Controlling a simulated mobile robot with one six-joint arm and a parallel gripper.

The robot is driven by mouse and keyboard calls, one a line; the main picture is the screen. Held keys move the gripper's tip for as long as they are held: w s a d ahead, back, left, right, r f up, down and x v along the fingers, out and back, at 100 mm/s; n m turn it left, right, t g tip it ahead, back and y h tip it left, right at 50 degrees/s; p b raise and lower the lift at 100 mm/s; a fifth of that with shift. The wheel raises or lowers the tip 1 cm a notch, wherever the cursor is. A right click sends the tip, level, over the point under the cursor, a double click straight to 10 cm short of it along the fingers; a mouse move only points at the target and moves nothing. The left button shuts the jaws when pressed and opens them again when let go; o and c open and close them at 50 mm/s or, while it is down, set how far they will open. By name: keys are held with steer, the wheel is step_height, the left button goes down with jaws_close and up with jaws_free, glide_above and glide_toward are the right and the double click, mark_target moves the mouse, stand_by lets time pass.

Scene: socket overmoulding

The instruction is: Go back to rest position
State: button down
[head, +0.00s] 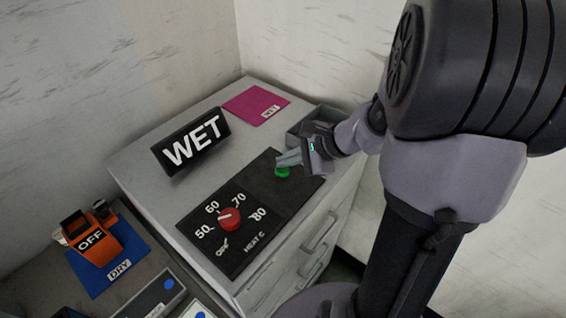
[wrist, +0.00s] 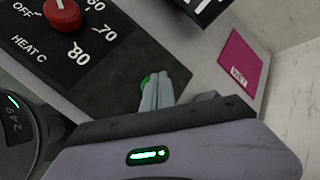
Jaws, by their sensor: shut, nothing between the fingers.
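My gripper (head: 289,159) is shut and empty, just above the green button (head: 282,172) on the black control panel (head: 262,190). In the wrist view my shut fingers (wrist: 157,92) cover most of the green button (wrist: 146,80). I cannot tell whether the fingertips touch it. The red knob (head: 230,219) on the same panel has the marks OFF, 50, 60, 70 and 80 around it, with HEAT C below. The knob also shows at the top left of the wrist view (wrist: 62,14).
A black WET sign (head: 192,144) stands on the grey cabinet (head: 140,160). A magenta WET mat (head: 255,104) and a grey tray (head: 325,114) lie at its back. At lower left, an orange OFF device (head: 92,238) sits on a blue DRY mat (head: 125,250). Walls close off the back.

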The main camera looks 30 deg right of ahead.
step_height(320, 180, up, 4)
steer(key=shift+r+p, duration=0.1)
steer(key=shift+p, duration=1)
steer(key=shift+a, duration=0.2)
steer(key=s+a+r+n+g+h+b, duration=0.1)
steer(key=s+a+n+b, duration=0.6)
steer(key=s+a+n, duration=0.9)
steer(key=shift+s+a+r+g+h, duration=0.25)
steer(key=shift+r+g+h, duration=0.2)
steer(key=shift+h, duration=0.45)
